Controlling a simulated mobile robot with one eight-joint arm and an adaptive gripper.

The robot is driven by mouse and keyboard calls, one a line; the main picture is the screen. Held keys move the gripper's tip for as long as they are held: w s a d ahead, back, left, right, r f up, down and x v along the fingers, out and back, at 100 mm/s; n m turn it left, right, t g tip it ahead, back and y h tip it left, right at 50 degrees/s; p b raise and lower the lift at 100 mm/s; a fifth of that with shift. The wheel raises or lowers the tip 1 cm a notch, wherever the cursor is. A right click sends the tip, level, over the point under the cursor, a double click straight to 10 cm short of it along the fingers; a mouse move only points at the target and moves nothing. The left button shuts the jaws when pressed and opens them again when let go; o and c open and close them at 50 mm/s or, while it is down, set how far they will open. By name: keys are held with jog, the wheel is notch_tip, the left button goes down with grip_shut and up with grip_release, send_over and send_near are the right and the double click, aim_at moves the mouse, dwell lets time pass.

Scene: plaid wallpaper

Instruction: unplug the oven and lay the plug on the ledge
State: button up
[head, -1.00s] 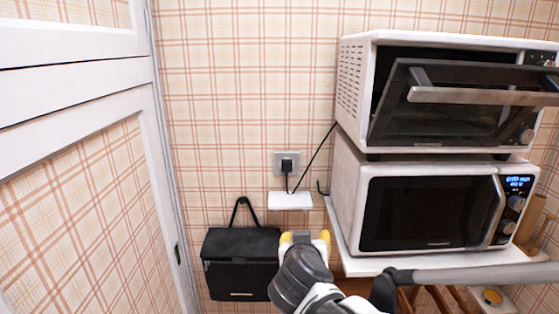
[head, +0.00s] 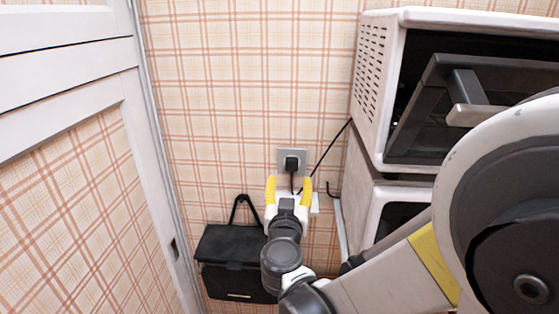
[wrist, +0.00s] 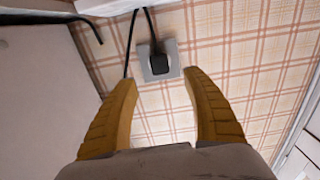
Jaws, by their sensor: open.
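The black plug (head: 291,163) sits in the grey wall socket (head: 282,155); in the wrist view the plug (wrist: 158,65) is ahead, between the lines of my fingers. Its black cord (head: 322,159) hangs down, then rises to the right behind the upper oven (head: 372,85), whose door is tilted partly open. The small white ledge (head: 315,204) is under the socket, mostly hidden behind my gripper (head: 289,184). My gripper is open and empty, its yellow fingers pointing at the wall just below the plug, apart from it. The ledge's edge also shows in the wrist view (wrist: 105,6).
A black bag (head: 235,262) hangs on the wall at lower left. A white microwave (head: 392,210) stands under the oven, largely covered by my arm. A dark hook (head: 332,190) is right of the ledge. A white door (head: 65,60) is at left. The wall above the socket is clear.

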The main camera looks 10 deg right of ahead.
aim_at(292, 167)
jog(key=shift+x, duration=4.6)
jog(key=shift+b, duration=0.35)
grip_shut()
jog(key=shift+s, duration=0.15)
jog(key=shift+v, duration=2.9)
jog(key=shift+a, duration=0.1)
